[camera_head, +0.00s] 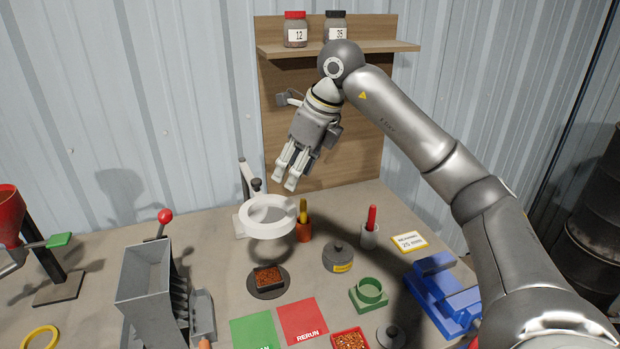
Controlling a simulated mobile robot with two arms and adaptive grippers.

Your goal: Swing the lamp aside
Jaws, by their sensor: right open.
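The lamp is a white ring (268,233) with a lens in its middle, on a jointed stand (250,183) at the back of the bench. The ring is above the bench, behind a round dark plate (264,294) that carries a small tray of copper-coloured bits (268,275). My right gripper (286,180) is open and empty, pointing down just above and behind the ring's right side. It appears apart from the lamp, though the depth gap is hard to judge. My left gripper is not in view.
Orange and grey holders with a yellow tool (303,208) and a red tool (371,218) stand right of the lamp. A grey weight (338,260), green ring fixture (369,291) and blue device (440,284) lie further right. A grey hopper machine (146,272) with a red-knobbed lever stands left.

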